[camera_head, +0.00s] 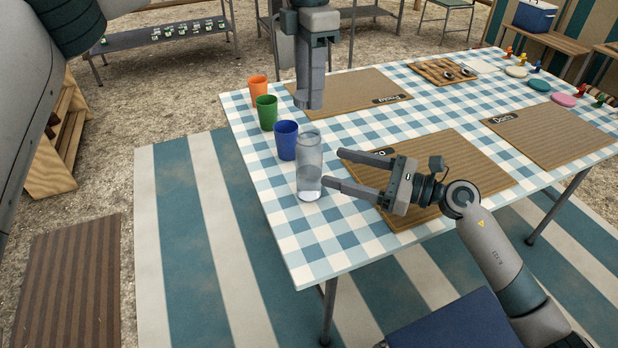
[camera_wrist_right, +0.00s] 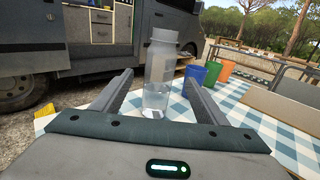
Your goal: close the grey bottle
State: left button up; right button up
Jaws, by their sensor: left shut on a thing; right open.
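A clear, greyish bottle (camera_head: 308,177) stands upright near the left edge of the checked table, with some clear liquid low in it. In the right wrist view the bottle (camera_wrist_right: 158,75) appears between the fingers, with a narrower grey neck on top. My right gripper (camera_head: 331,168) is open, its fingertips close to the bottle's right side; I cannot tell whether they touch. My left gripper (camera_head: 309,103) points down above and behind the bottle, shut on a small grey thing that looks like a cap, mostly hidden by the fingers.
Blue (camera_head: 286,140), green (camera_head: 266,112) and orange (camera_head: 258,90) cups stand in a row behind the bottle. Brown mats (camera_head: 470,165) lie on the checked table (camera_head: 335,248). A wooden board (camera_head: 437,71) and coloured lids and figures are at the far right.

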jog(key=shift+a, duration=0.1)
jog(key=x, duration=1.1)
jog(key=shift+w+a, duration=0.2)
jog(key=shift+a, duration=0.15)
jog(key=c, duration=1.6)
pick_arm(q)
jog(key=shift+w+d+f, duration=0.1)
jog(key=shift+d+f, duration=0.05)
jog(key=shift+f, duration=2.3)
jog(key=shift+f, duration=0.15)
jog(key=shift+f, duration=0.75)
jog(key=shift+f, duration=0.55)
pick_arm(e)
grip_shut()
